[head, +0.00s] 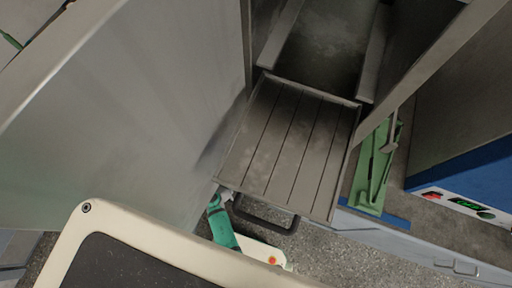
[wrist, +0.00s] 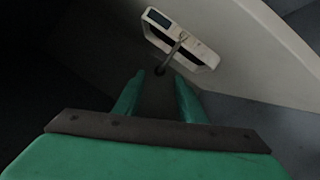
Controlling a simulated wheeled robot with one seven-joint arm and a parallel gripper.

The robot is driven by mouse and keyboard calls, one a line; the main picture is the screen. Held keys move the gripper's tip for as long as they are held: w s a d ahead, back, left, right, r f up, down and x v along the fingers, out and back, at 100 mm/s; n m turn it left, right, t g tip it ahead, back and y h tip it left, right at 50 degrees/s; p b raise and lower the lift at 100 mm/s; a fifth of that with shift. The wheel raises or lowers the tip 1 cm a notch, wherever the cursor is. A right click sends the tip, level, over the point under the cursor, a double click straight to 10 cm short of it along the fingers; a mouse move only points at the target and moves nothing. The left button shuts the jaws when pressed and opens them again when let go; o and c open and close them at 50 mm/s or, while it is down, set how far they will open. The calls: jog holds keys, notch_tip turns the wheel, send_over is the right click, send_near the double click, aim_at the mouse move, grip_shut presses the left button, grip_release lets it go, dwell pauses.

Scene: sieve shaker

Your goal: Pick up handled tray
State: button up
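The handled tray (head: 290,140) is a grey, slatted rectangular plate in the middle of the head view, lying level between metal walls. Its dark bar handle (head: 265,222) sticks out from the near edge. My green gripper (head: 222,200) is at the left end of this handle, close to the tray's near left corner. I cannot tell whether it touches. In the wrist view the two green fingers (wrist: 159,90) stand apart, with only a dark area visible between them. The tray is not clearly recognisable in the wrist view.
A tall grey panel (head: 150,100) stands close on the left. Speckled floor (head: 325,250) shows below the tray. A white part with a small display (wrist: 180,38) is in the wrist view.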

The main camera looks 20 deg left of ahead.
jog(key=x, duration=0.6)
jog(key=shift+w, duration=0.2)
jog(key=shift+w+d+f, duration=0.15)
jog(key=shift+w+d, duration=0.05)
jog(key=shift+w, duration=0.25)
jog(key=shift+s+a, duration=0.1)
grip_shut()
